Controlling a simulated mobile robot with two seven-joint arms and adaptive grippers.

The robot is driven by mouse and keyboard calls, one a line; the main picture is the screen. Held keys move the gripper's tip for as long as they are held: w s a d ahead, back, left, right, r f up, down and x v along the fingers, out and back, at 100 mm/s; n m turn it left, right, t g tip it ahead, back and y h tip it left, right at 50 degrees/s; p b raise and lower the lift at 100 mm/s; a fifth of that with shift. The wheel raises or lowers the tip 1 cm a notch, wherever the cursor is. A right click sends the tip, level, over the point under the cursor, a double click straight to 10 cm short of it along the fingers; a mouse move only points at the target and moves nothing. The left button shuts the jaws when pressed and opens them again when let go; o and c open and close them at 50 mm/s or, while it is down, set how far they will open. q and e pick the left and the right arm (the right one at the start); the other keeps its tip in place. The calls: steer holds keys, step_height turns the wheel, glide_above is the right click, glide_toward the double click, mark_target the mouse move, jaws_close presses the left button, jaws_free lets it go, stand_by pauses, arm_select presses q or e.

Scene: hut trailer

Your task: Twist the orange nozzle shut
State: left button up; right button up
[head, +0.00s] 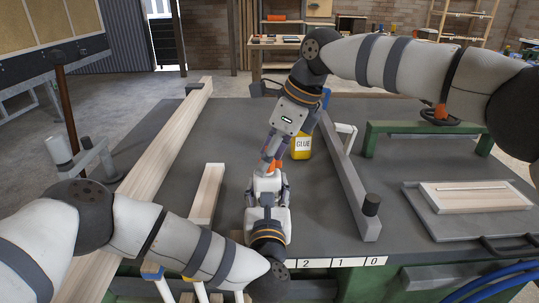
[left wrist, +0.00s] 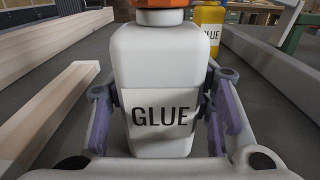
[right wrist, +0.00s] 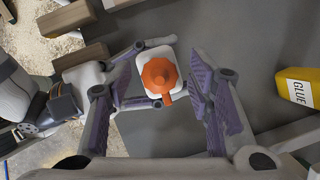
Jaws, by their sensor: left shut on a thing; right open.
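A white glue bottle (left wrist: 160,65) stands upright between the purple pads of my left gripper (left wrist: 160,105), which is shut on its body. The orange nozzle (right wrist: 160,76) tops the bottle, with a small tab pointing down in the right wrist view. The nozzle also shows in the head view (head: 276,165) and is cut off at the top edge of the left wrist view (left wrist: 158,3). My right gripper (right wrist: 163,78) is open above the bottle, pointing down, one finger to each side of the nozzle with gaps between. I cannot tell how far its fingertips reach down.
A yellow glue bottle (head: 301,148) stands on the grey table (head: 330,240) just behind and right of the white one. A grey bar (head: 348,185) lies to the right. Wooden planks (head: 160,160) lie to the left. A tray with a wooden frame (head: 475,196) is at the far right.

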jaws_close()
steer(key=m, duration=0.2)
steer(key=m+t+h, duration=0.1)
steer(key=m, duration=0.1)
steer(key=shift+s+m+t, duration=0.1)
steer(key=shift+m+t, duration=0.2)
steer(key=shift+m, duration=0.1)
steer(key=m, duration=0.2)
steer(key=m+t+h, duration=0.1)
steer(key=m, duration=0.1)
steer(key=shift+a+m+h, duration=0.1)
steer(key=shift+m+h, duration=0.2)
steer(key=m, duration=0.2)
steer(key=m+h, duration=0.1)
steer(key=m, duration=0.1)
steer(key=shift+a+t+h, duration=0.1)
steer(key=shift+t+h, duration=0.2)
steer(key=shift+a+m+h, duration=0.1)
steer(key=shift+m+h, duration=0.7)
steer(key=shift+m, duration=1.4)
